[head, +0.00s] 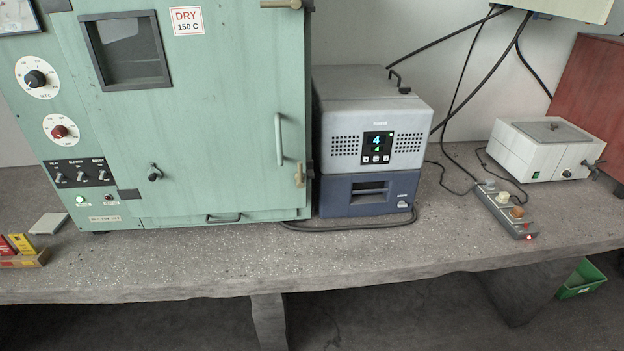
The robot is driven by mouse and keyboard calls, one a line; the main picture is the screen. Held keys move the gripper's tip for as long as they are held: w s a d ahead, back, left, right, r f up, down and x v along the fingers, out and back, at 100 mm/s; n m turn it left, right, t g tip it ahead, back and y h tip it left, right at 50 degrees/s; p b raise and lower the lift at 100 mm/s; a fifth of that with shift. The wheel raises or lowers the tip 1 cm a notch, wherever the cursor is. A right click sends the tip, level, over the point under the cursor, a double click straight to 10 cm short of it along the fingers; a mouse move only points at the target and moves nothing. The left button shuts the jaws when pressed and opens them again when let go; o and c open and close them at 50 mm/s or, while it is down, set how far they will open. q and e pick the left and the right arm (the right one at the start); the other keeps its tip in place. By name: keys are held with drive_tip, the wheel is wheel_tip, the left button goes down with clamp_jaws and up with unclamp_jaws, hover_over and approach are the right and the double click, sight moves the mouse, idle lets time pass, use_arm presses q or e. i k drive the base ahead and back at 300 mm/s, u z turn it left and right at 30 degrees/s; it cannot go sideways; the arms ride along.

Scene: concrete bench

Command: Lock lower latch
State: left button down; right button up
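The lower latch (299,175) is a small brass-coloured lever at the right edge of the green oven's door (215,120). It stands upright, roughly in line with the door edge. The upper latch (281,4) is a similar brass lever at the top edge of the picture and lies about horizontal. The door looks closed, with a pale vertical handle (279,139) just above and left of the lower latch. Neither of my grippers shows in the head view.
A grey and blue boxed instrument (368,130) stands close to the right of the lower latch. A black cable (345,228) lies along its front. A power strip (507,212) and a white box (540,150) are farther right. The front bench strip is mostly clear.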

sight(299, 177)
drive_tip(key=z, duration=1.1)
drive_tip(key=i, duration=0.5)
